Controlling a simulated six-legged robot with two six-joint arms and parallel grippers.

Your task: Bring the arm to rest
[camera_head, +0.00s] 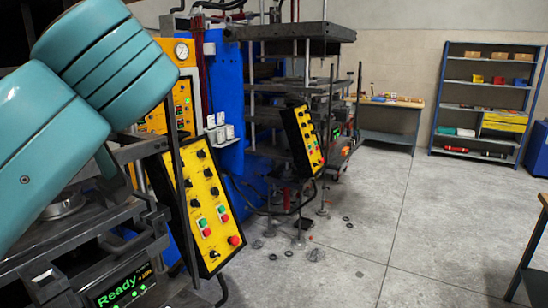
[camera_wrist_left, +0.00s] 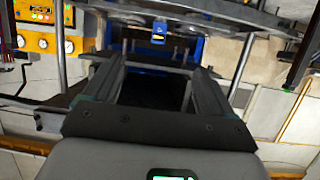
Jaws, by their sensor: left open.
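My left arm (camera_head: 60,130), teal, comes in from the left in the head view and covers part of the press. Its gripper cannot be made out there. In the left wrist view my left gripper (camera_wrist_left: 158,75) is open, with its two dark fingers apart and nothing seen between them. Beyond the fingers are dark press parts and a small blue part (camera_wrist_left: 159,33). My right gripper is in neither view.
A yellow control panel (camera_head: 203,205) and a "Ready" display (camera_head: 122,287) stand close to my left arm. A second yellow panel (camera_head: 304,138) and a blue press frame (camera_head: 229,90) are behind. Open grey floor (camera_head: 400,220) lies right, before a shelf (camera_head: 486,82).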

